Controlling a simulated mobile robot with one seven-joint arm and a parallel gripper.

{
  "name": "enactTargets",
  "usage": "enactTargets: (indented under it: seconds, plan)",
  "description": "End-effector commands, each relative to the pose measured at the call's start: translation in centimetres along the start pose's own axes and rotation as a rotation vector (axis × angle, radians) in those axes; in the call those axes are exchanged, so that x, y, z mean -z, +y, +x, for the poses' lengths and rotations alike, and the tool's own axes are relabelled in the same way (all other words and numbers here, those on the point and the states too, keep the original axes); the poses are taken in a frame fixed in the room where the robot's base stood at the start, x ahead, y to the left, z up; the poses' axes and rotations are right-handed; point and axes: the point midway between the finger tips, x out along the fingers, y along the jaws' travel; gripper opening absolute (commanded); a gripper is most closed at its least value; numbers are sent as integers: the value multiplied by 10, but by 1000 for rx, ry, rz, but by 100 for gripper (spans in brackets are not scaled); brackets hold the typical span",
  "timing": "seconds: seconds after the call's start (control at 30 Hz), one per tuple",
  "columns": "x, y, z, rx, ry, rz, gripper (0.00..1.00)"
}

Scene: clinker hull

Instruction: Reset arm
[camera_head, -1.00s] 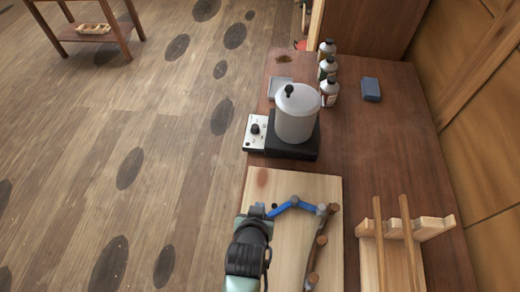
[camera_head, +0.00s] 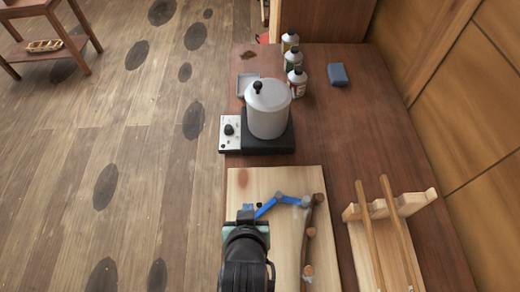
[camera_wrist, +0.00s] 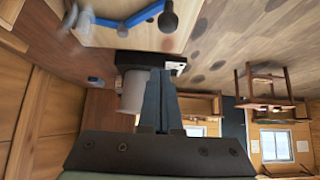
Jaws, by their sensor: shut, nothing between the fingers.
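My gripper (camera_wrist: 158,76) shows in the wrist view with its two dark fingers together and nothing between them. In the head view, a dark part of my arm is at the bottom centre, over the left side of a pale wooden board (camera_head: 284,182); the fingertips cannot be made out there. A blue jointed piece (camera_head: 266,207) lies on the board beside a brown, branch-like stick (camera_head: 309,240). In the wrist view the blue piece (camera_wrist: 125,22) appears at the top, apart from the fingers.
A lidded white pot (camera_head: 268,112) stands on a black hot plate (camera_head: 272,146). Several bottles (camera_head: 297,83) and a blue-grey block (camera_head: 338,75) are behind it. A wooden rack (camera_head: 412,199) is at right. Open floor (camera_head: 145,150) lies left of the bench.

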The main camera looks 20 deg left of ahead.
Motion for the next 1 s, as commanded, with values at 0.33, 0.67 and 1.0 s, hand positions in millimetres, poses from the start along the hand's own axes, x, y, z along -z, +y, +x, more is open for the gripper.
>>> enactTargets:
  seconds: [0.33,0.67,1.0]
  plan:
    - [24,5,-3,-12,56,7,0]
    - [227,61,-81,-141,578,55,0]
    - [383,113,-279,-312,1202,51,0]
